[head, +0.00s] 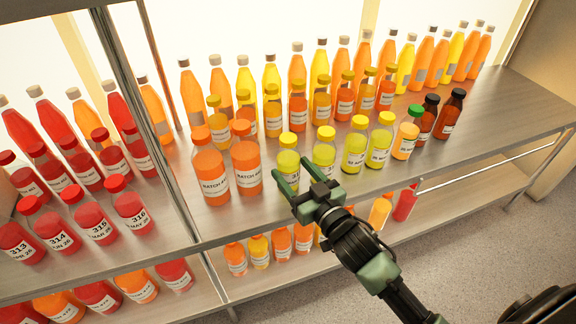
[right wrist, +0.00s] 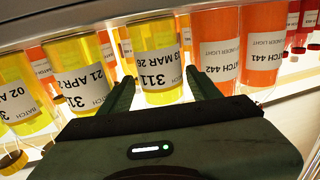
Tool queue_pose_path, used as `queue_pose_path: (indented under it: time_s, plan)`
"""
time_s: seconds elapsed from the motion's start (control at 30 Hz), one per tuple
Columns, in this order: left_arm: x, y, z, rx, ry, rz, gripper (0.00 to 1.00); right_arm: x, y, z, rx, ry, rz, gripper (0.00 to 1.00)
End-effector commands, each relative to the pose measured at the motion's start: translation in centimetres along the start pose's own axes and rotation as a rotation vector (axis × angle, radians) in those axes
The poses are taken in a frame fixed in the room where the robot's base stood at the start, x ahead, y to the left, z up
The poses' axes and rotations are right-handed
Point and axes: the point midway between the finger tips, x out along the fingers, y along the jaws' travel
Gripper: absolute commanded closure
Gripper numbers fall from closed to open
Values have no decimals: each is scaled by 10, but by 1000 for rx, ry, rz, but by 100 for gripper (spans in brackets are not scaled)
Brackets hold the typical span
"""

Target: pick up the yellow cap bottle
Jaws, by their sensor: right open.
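My right gripper (head: 293,168) is open at the front edge of the upper shelf. A yellow juice bottle with a yellow-green cap (head: 288,141) stands upright just ahead of it. In the right wrist view that bottle (right wrist: 158,48), labelled 311, stands between the two fingers (right wrist: 163,85), with nothing gripped; whether the fingers touch it I cannot tell. Similar bottles with yellow-green caps (head: 324,150) stand to its right. My left gripper is not in view.
Orange bottles (head: 247,168) stand close on the left. A green-capped bottle (head: 407,134) and dark brown bottles (head: 450,114) stand to the right. Tall bottles (head: 272,84) line the back. A metal post (head: 153,125) rises at left. The shelf's right end (head: 520,100) is bare.

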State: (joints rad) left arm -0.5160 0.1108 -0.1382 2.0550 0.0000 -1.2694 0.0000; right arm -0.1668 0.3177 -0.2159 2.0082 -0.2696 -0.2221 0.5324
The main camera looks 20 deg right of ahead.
Motion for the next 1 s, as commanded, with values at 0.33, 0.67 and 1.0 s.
queue_pose_path:
  time_s: [0.33,0.67,1.0]
  plan:
    - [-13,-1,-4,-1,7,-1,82,29,-1,0,-1,-1,1,37]
    - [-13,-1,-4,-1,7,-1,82,29,-1,0,0,-1,0,88]
    - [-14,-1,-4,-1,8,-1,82,29,-1,-3,0,2,0,100]
